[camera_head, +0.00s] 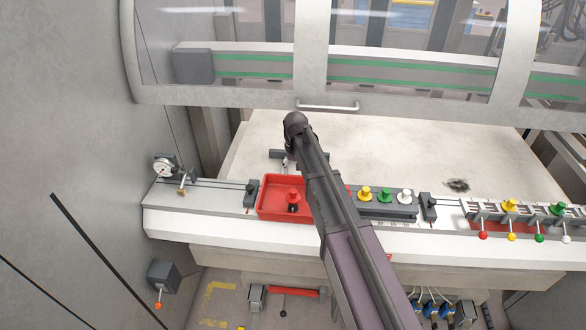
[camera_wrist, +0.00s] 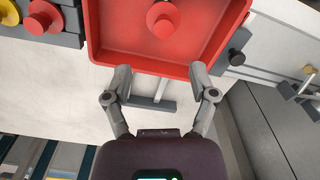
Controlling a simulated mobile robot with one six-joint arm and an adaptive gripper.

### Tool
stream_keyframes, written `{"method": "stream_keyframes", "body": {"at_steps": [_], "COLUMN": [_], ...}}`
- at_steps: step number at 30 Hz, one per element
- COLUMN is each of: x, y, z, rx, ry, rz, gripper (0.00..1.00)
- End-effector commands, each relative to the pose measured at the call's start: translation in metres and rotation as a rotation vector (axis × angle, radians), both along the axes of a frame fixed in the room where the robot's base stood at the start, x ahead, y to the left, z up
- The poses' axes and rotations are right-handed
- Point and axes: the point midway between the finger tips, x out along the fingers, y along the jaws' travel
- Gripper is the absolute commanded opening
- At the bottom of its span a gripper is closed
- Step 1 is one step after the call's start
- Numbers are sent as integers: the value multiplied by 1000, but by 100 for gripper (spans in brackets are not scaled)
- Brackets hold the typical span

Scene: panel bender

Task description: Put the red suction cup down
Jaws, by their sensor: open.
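A red suction cup (camera_head: 293,195) stands in the red tray (camera_head: 262,207), apart from the walls; it also shows in the wrist view (camera_wrist: 163,20). My gripper (camera_wrist: 160,80) is open and empty, its two fingertips just outside the tray's near wall in the wrist view. In the head view my gripper (camera_head: 287,160) is behind the tray, partly hidden by my arm. Another red cup (camera_wrist: 42,17) sits on the dark rack beside the tray; my arm hides it in the head view.
The dark rack (camera_head: 388,211) also holds yellow (camera_head: 365,193), green (camera_head: 385,195) and white (camera_head: 405,196) cups. A second rack with coloured cups and levers stands at right. The pale table (camera_head: 400,150) behind is mostly clear, below the machine's windowed cover (camera_head: 310,90).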

Motion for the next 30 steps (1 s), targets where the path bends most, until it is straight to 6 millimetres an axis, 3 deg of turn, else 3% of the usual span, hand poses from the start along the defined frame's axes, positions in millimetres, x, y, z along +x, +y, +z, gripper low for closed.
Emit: {"method": "stream_keyframes", "body": {"at_steps": [5, 8, 12, 18, 24, 30], "x": [-36, -67, -121, -194, -231, -234], "y": [-44, -81, -135, -194, -219, -223], "z": [0, 0, 0, 0, 0, 0], "rx": [-1, -1, -1, -2, -2, -2], "ry": [0, 1, 1, 1, 1, 1], "rz": [-41, -79, -142, -224, -267, -274], "gripper": [74, 74, 74, 74, 74, 74]}}
